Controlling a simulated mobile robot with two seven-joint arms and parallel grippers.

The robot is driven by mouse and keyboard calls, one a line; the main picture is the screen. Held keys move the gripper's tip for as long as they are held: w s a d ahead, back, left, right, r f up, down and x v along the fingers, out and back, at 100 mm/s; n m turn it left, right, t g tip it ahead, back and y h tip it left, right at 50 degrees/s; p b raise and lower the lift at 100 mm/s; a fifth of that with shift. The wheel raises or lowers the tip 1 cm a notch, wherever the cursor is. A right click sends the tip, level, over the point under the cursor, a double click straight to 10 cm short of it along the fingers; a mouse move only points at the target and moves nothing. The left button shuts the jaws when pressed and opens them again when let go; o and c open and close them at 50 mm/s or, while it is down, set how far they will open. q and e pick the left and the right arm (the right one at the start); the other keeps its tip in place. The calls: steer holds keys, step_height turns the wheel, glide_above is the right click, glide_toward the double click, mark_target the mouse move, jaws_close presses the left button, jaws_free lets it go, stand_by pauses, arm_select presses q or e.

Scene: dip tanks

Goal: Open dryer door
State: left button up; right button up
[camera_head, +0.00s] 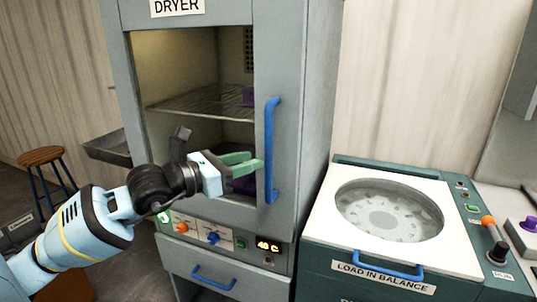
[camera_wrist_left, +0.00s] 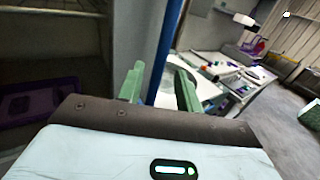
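The grey dryer (camera_head: 229,14) stands in the middle of the head view, with its door (camera_head: 297,100) apparently closed. A window in the door shows the inside. A blue vertical handle (camera_head: 269,150) runs down the door's right side. My left gripper (camera_head: 256,162) has green fingers and reaches from the left to just beside the handle's lower half. In the left wrist view the fingers (camera_wrist_left: 160,88) are apart, and the blue handle (camera_wrist_left: 163,55) shows between them. I cannot tell whether they touch it. My right gripper is not in view.
A wire rack (camera_head: 200,101) with a purple item shows inside the dryer. Below the door are knobs and a drawer with a blue handle (camera_head: 214,279). A machine with a round lid (camera_head: 390,210) stands close on the right. A stool (camera_head: 42,156) stands at the left.

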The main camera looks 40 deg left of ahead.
mark_target(260, 156)
arm_select(q)
steer(key=p+x, duration=0.1)
steer(key=x, duration=0.5)
stand_by(0.3)
steer(key=shift+w, duration=0.1)
steer(key=shift+c, duration=0.3)
jaws_close()
